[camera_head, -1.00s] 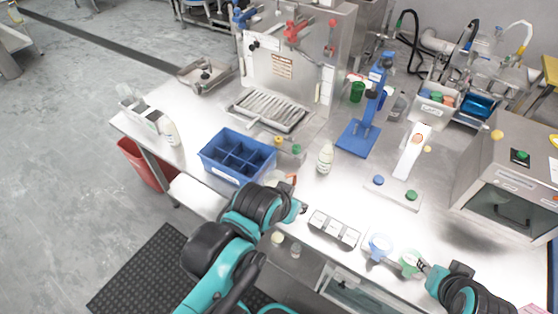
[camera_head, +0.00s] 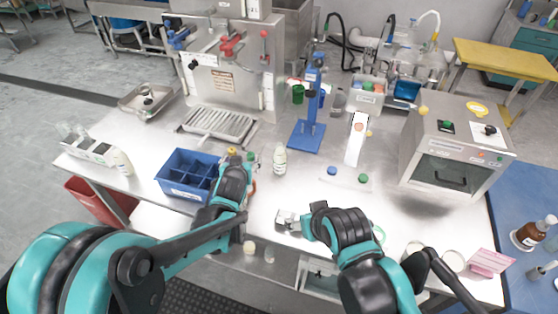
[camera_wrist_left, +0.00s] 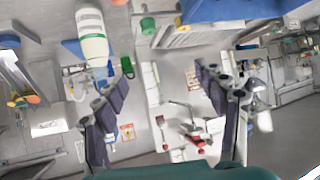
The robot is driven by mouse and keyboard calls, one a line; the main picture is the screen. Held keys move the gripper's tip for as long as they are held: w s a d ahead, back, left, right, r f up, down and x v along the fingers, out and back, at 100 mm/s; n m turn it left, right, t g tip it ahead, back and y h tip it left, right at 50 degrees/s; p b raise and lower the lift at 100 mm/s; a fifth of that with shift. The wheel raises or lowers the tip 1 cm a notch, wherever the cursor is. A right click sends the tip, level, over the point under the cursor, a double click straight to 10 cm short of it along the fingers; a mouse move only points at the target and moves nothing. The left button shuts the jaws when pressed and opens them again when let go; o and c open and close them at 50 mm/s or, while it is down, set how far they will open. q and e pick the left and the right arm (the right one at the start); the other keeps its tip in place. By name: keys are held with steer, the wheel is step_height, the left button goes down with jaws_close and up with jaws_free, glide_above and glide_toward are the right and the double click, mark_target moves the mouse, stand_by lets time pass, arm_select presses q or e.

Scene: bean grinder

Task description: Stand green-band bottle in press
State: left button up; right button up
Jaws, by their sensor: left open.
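A small white bottle with a green band (camera_wrist_left: 92,38) stands upright on the bench; the head view shows it (camera_head: 280,160) in front of the blue press (camera_head: 307,130). The press has a blue base and column, with no bottle on its base. My left gripper (camera_head: 238,168) is left of the bottle, beside the blue bin, partly hidden by my arm. In the left wrist view its fingers (camera_wrist_left: 165,75) are spread with nothing between them, and the bottle is outside them, near the left finger. My right gripper (camera_head: 298,226) is low at the bench front; its jaws are unclear.
A blue divided bin (camera_head: 186,178) is left of my left gripper. A pale block (camera_head: 285,219) lies near my right gripper. Another white bottle (camera_head: 122,162) stands far left. A metal oven (camera_head: 455,150) stands right.

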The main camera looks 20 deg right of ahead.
mark_target(279, 161)
arm_select(q)
steer(key=d+f+h, duration=0.1)
steer(key=d+f, duration=0.1)
steer(key=d, duration=0.2)
steer(key=d+f+m, duration=0.1)
steer(key=d+f, duration=0.2)
steer(key=d, duration=0.1)
steer(key=w+d+f+t+h, duration=0.1)
steer(key=d+f, duration=0.2)
steer(key=d, duration=0.1)
steer(key=shift+w+d+m+h, duration=0.1)
steer(key=shift+d+m+h, duration=0.2)
steer(key=shift+d, duration=0.05)
steer(key=x, duration=0.2)
steer(key=shift+w+d+f, duration=0.15)
steer(key=shift+f, duration=0.15)
steer(key=x, duration=0.1)
steer(key=b+x, duration=0.1)
steer(key=x, duration=0.3)
steer(key=shift+w+f+b, duration=0.15)
steer(key=shift+w+b, duration=0.1)
steer(key=shift+b, duration=0.05)
steer(key=shift+s, duration=0.1)
steer(key=shift+c, duration=1)
steer(key=c, duration=0.9)
steer(key=shift+a, duration=0.25)
